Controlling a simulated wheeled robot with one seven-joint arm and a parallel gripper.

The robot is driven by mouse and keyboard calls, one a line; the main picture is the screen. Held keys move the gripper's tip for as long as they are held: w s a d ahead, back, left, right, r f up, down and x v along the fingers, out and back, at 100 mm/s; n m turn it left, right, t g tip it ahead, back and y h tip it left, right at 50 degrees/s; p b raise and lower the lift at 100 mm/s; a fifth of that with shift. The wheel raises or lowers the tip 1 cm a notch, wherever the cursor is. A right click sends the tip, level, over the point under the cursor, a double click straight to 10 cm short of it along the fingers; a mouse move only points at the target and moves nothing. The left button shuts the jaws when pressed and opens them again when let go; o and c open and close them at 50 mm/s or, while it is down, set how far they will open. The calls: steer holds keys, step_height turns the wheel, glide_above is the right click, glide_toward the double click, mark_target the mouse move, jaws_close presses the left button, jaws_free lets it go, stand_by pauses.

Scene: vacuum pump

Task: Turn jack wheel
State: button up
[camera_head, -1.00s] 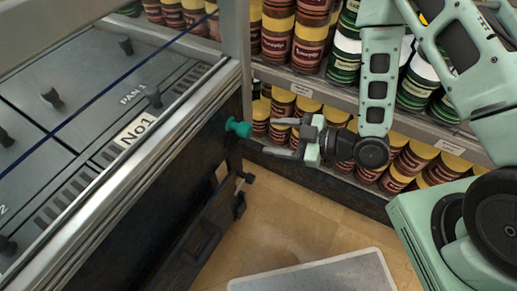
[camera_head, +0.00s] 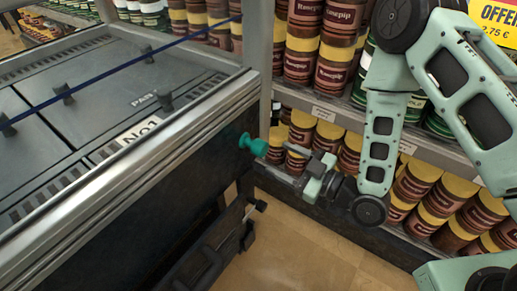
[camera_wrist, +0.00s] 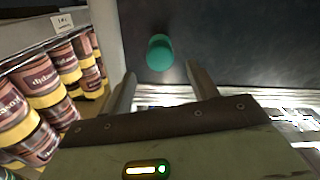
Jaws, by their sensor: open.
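A teal round knob (camera_head: 252,144), seemingly the jack wheel, sticks out from the dark side panel of the counter in the head view. It also shows in the wrist view (camera_wrist: 159,52), top centre, in front of the dark panel. My gripper (camera_head: 289,163) is open and empty just right of the knob, pointing at it. In the wrist view my two fingers (camera_wrist: 161,74) lie to either side below the knob, with the knob in line with the gap. The fingers do not appear to touch it.
A counter (camera_head: 110,110) with a metal frame and dark lids fills the left. A black lever-like part (camera_head: 240,222) sits low on its side. Shelves of jars (camera_head: 320,65) stand close behind my arm. Bare floor (camera_head: 300,255) lies below.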

mark_target(265, 150)
steer(key=x, duration=0.7)
steer(key=shift+w+a+b, duration=0.25)
steer(key=shift+a+b, duration=0.1)
steer(key=shift+b, duration=0.05)
steer(key=c, duration=1)
